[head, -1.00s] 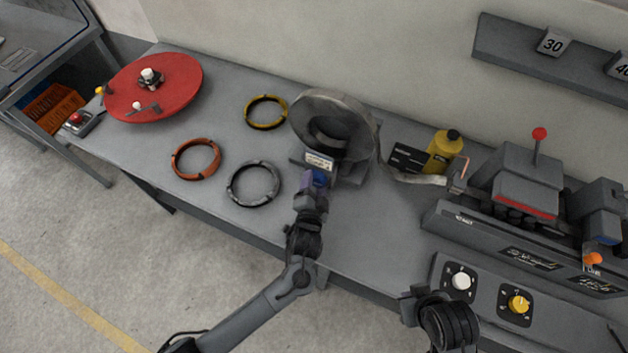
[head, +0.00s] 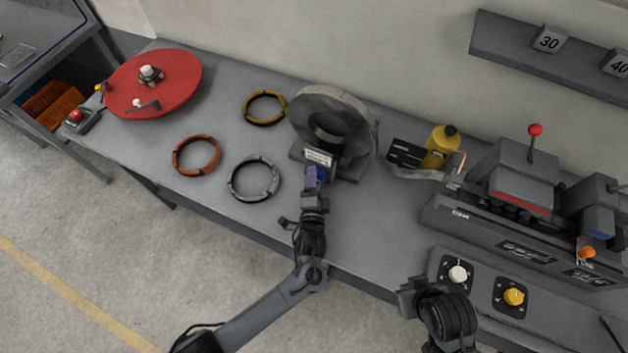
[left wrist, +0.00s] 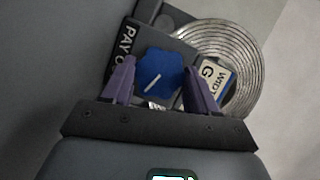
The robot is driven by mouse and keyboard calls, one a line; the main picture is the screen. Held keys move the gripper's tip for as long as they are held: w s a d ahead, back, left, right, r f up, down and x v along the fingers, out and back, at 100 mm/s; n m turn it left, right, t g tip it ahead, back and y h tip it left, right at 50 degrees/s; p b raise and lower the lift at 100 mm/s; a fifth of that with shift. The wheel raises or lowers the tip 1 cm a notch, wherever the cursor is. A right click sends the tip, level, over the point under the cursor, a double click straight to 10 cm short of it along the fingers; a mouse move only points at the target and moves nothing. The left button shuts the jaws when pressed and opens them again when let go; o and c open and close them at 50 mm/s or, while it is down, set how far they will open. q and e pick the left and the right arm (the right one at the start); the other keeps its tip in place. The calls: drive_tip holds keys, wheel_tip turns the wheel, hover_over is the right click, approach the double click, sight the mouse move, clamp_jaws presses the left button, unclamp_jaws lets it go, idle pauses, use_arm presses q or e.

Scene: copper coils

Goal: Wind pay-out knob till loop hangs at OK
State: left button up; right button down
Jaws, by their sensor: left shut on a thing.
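My left gripper (head: 312,183) is shut on the blue pay-out knob at the foot of the coil stand. In the left wrist view, its purple fingers (left wrist: 158,88) sit either side of the blue knob (left wrist: 158,75), which has a white pointer line. The grey metal coil (head: 329,118) stands upright above the knob. A strip (head: 412,176) leaves the coil's right side and sags in a shallow loop to the machine. A black board (head: 407,153) stands behind the strip; I cannot read an OK mark. My right arm is at the bottom right; its fingertips cannot be made out.
Yellow (head: 264,108), orange (head: 196,155) and grey (head: 253,178) rings lie left of the coil. A red disc (head: 153,84) is at the far left. A yellow bottle (head: 441,148) and the machine (head: 515,177) stand right. White (head: 458,273) and yellow (head: 514,297) knobs are on the front panel.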

use_arm(q)
drive_tip(key=o, duration=1.1)
drive_tip(key=shift+c, duration=0.2)
drive_tip(key=s, duration=0.3)
drive_tip(key=s+p, duration=0.1)
drive_tip(key=s, duration=0.3)
drive_tip(key=s+r, duration=0.1)
drive_tip(key=s, duration=0.2)
drive_tip(key=shift+s+a, duration=0.25)
drive_tip(key=shift+s, duration=0.15)
